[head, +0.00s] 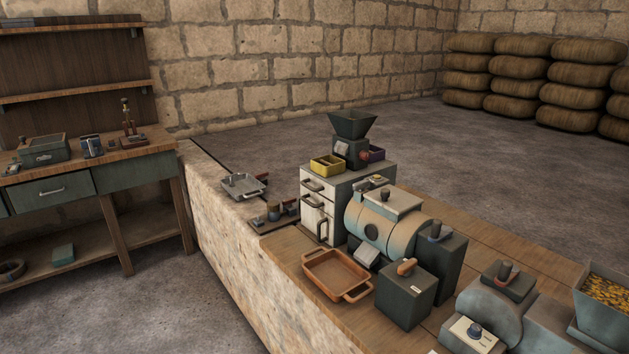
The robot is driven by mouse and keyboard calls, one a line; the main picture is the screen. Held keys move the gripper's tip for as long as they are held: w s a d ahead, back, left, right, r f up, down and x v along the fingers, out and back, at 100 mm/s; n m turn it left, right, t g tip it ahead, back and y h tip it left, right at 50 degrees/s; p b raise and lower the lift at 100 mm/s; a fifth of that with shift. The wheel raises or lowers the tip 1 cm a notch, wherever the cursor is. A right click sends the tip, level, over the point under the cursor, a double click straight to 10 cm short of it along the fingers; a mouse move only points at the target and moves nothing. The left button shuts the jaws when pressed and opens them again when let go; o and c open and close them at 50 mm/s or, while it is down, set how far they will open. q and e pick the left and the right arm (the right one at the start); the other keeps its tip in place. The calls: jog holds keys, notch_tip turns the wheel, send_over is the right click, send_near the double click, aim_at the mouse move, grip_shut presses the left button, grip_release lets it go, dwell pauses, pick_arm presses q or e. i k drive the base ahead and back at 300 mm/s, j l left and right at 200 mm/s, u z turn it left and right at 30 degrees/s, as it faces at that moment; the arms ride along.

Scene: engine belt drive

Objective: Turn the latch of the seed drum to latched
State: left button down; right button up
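A rounded grey-tan drum (371,215), most likely the seed drum, lies on its side on the wooden counter right of the middle. It has a dark round hole in its side and a flat lid (398,203) on top with a small knob (385,195). A small fitting (377,181) sits behind the lid; I cannot tell whether it is the latch, or which way the latch is turned. Neither of my grippers is in view.
A brown two-handled tray (314,279) and a dark box (404,300) with an orange-brown handle stand before the drum. A white drawer cabinet (317,207) with a hopper machine (350,140) stands behind it. Another machine (487,309) and a grain-filled bin (599,325) are at right.

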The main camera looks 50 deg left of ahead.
aim_at(360, 186)
jog(key=u, duration=1.25)
